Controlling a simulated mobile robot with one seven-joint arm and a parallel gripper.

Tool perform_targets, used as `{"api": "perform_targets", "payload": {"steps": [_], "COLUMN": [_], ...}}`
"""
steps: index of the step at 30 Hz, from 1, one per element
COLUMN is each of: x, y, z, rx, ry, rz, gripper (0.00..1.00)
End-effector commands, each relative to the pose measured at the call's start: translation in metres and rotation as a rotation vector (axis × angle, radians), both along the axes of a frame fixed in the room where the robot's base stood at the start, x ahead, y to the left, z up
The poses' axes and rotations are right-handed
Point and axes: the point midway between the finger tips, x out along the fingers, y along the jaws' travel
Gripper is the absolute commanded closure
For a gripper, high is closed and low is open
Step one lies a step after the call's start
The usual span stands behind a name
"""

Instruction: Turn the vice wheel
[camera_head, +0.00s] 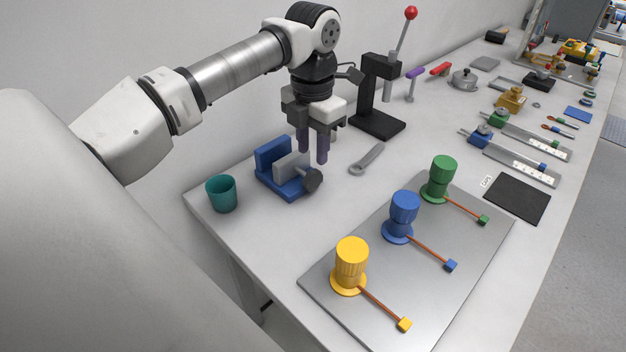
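The blue vice (266,161) stands on the table at centre-left, with a grey jaw block in its middle. The fingertips appear apart from the wheel, though the exact height is hard to judge.
A teal cup (222,194) stands left of the vice. A grey wrench (367,159) lies to the right, and a black lever press (378,122) stands behind it. A metal plate (458,225) with yellow, blue and green valves lies in front. Bare table lies between vice and plate.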

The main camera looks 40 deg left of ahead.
Motion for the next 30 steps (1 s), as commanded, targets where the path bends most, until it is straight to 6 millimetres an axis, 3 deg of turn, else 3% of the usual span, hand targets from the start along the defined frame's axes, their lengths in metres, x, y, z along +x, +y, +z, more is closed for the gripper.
{"api": "perform_targets", "payload": {"steps": [1,9,21,30], "x": [0.000,0.000,0.000,0.000], "y": [0.000,0.000,0.000,0.000], "z": [-0.018,-0.062,-0.070,-0.070], "rx": [-0.001,-0.001,0.000,0.000], "ry": [0.001,0.000,0.000,0.000], "rz": [0.000,0.001,0.000,0.000], "gripper": [0.65,0.65,0.65,1.00]}}
